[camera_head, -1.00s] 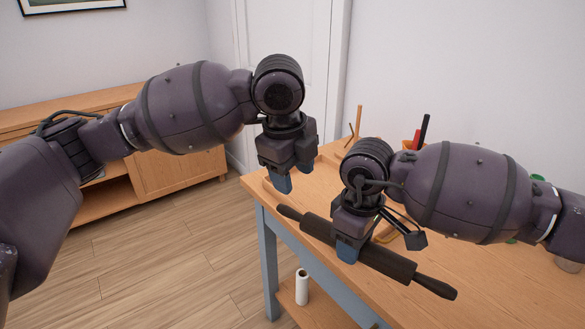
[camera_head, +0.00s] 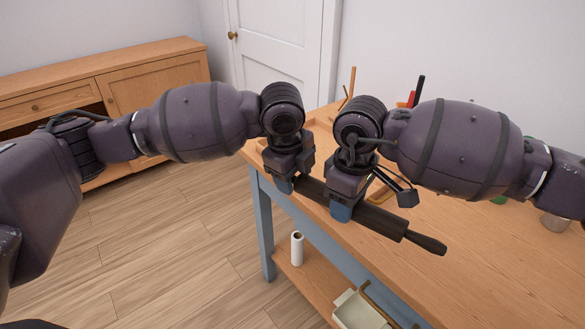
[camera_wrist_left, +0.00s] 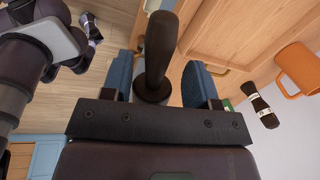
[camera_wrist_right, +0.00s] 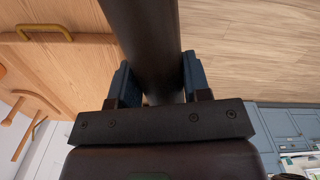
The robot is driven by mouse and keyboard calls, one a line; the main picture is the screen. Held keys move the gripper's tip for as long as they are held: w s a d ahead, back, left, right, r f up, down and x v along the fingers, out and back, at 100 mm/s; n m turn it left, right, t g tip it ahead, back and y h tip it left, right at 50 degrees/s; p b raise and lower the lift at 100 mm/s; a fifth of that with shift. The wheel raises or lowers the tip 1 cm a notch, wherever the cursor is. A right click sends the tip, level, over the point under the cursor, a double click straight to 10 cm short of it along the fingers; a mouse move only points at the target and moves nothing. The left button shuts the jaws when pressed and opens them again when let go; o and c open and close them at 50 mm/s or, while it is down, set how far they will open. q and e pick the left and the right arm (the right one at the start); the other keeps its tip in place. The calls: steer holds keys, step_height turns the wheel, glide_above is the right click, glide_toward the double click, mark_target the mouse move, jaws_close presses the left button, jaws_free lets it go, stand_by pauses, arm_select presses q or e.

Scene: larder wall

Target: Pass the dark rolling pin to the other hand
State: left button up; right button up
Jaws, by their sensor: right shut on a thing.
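The dark rolling pin (camera_head: 385,219) is held level, slanting across the near left edge of the wooden table. My right gripper (camera_head: 342,211) is shut on its body; the right wrist view shows the body (camera_wrist_right: 150,40) between the fingers. My left gripper (camera_head: 286,186) is at the pin's left end. In the left wrist view the left fingers (camera_wrist_left: 158,82) are open, with the pin's handle (camera_wrist_left: 160,45) between them and gaps on both sides. The left handle is mostly hidden by my left gripper in the head view.
The table (camera_head: 480,240) has clear wood to the right of the pin. A glass-like cup (camera_head: 555,222) stands at the right. A white roll (camera_head: 297,248) and a pale bin (camera_head: 358,311) are on the lower shelf. A sideboard (camera_head: 160,85) stands at the back left.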

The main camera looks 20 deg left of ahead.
arm_select(q)
steer(key=c, duration=0.6)
arm_select(e)
steer(key=shift+s+a, duration=0.1)
arm_select(q)
steer(key=shift+c, duration=1)
arm_select(e)
steer(key=o, duration=1.2)
